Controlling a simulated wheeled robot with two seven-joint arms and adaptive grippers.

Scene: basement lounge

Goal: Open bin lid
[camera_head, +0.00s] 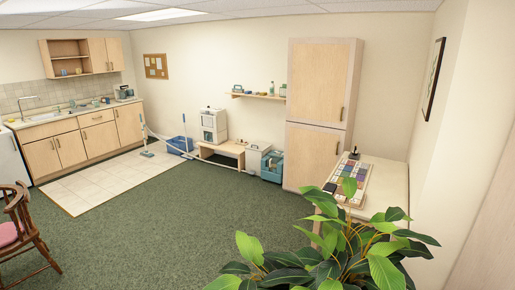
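Neither of my grippers shows in the head view. A small pale box (254,161), possibly the bin, stands on the floor by the back wall, left of the tall wooden cabinet. It is too small to tell for sure whether its top is a closed lid. A teal container (272,174) stands right beside it, with things showing at its top. A blue tub (180,147) stands further left by the wall, with a mop handle near it.
A leafy plant (330,262) fills the near foreground. A side table (385,185) with a sample tray stands right, near the tall cabinet (318,110). A low bench (222,148) holds white appliances (213,125). A wooden chair (22,228) stands left. The green carpet (170,225) is clear mid-room.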

